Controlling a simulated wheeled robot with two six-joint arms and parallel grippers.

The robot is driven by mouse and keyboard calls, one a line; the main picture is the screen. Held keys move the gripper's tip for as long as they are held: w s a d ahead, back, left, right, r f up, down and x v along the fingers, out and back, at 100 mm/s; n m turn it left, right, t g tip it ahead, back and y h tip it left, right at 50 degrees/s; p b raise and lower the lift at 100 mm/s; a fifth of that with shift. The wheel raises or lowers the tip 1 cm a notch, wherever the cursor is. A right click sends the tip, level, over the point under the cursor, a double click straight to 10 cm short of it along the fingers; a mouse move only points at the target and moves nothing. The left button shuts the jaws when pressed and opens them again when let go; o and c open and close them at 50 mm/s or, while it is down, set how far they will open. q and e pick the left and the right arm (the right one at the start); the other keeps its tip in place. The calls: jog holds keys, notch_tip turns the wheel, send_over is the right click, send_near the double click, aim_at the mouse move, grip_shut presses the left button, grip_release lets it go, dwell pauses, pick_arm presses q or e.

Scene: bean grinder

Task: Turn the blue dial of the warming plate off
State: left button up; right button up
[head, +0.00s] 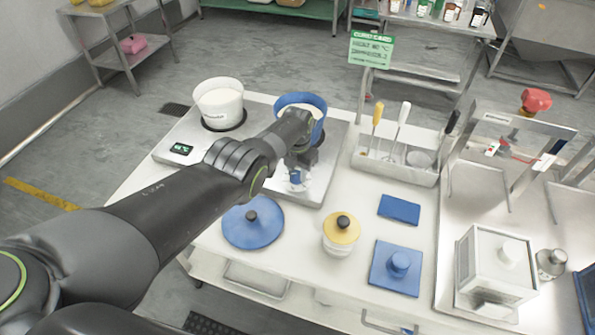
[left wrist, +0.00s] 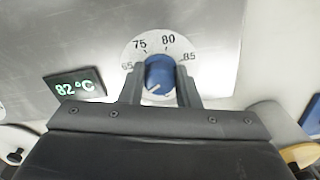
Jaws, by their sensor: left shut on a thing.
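The blue dial (left wrist: 159,70) sits on a white scale disc marked 65, 75, 80 and 85 on the warming plate (left wrist: 215,40). A short white mark on the dial points to the lower left. My left gripper (left wrist: 160,86) has one finger on each side of the dial and is shut on it. In the head view the dial (head: 296,178) shows below my left gripper (head: 298,168), at the front of the warming plate (head: 333,158). A display (left wrist: 78,84) left of the dial reads 82 °C. My right gripper is not in view.
A utensil tray (head: 395,172) is to the right.

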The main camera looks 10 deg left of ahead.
pick_arm(q)
jog(key=shift+w+r, duration=0.1)
dwell(0.3)
jog(key=o, duration=1)
jog(key=shift+r+p, duration=0.5)
jog(key=shift+p, duration=0.05)
notch_tip(320, 180, up, 8)
jog(key=p, duration=0.4)
jog(key=shift+p, duration=0.4)
notch_tip(320, 180, up, 8)
send_over(297, 172)
jog(key=shift+r, duration=0.2)
